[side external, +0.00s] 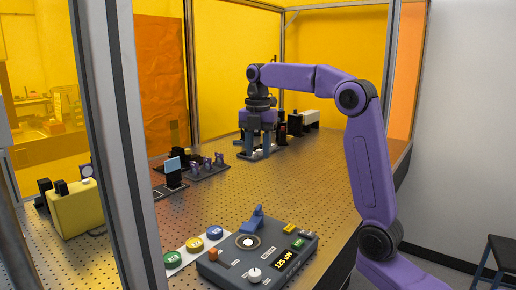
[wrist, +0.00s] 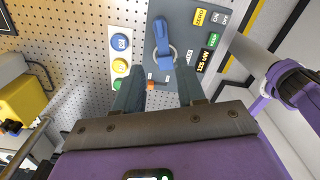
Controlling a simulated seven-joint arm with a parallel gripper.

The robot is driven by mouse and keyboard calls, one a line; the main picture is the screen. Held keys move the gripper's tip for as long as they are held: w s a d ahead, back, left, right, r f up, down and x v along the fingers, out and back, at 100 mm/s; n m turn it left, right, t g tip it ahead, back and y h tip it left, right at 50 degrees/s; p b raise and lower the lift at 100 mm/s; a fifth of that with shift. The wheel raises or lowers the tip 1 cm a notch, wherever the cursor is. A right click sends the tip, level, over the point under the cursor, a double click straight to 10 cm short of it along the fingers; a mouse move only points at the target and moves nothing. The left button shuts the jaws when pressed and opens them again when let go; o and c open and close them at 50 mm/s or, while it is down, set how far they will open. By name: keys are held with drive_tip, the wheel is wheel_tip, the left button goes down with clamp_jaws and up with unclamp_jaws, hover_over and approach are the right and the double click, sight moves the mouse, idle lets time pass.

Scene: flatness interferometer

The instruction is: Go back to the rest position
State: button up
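My gripper (side external: 254,155) hangs fingers down over the back part of the perforated metal table (side external: 290,190) in the side view. In the wrist view, the two fingers of my gripper (wrist: 160,92) are spread apart with nothing held between them. My purple arm reaches across from the right, bent at the elbow. A small white thing shows by the fingers in the side view; I cannot tell whether they touch it.
A grey control box (side external: 255,262) with a blue lever (side external: 252,220) and lit display stands at the front. Coloured buttons (side external: 195,244) sit left of it. Small optics (side external: 205,165) stand left of my gripper. A yellow box (side external: 73,208) is far left. The table's middle is clear.

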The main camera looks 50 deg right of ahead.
idle(0.3)
drive_tip(key=s+a+f+m, duration=0.2)
drive_tip(key=s+a+f, duration=0.2)
drive_tip(key=s+a, duration=0.3)
drive_tip(key=s+a+f+m, duration=0.35)
drive_tip(key=s+a, duration=0.25)
drive_tip(key=a, duration=0.2)
drive_tip(key=s+f+m, duration=0.2)
drive_tip(key=s+f, duration=0.2)
drive_tip(key=s, duration=0.5)
drive_tip(key=s+f+m, duration=0.2)
drive_tip(key=s+f, duration=0.2)
drive_tip(key=s, duration=0.5)
drive_tip(key=shift+a+f, duration=0.3)
drive_tip(key=shift+f, duration=0.1)
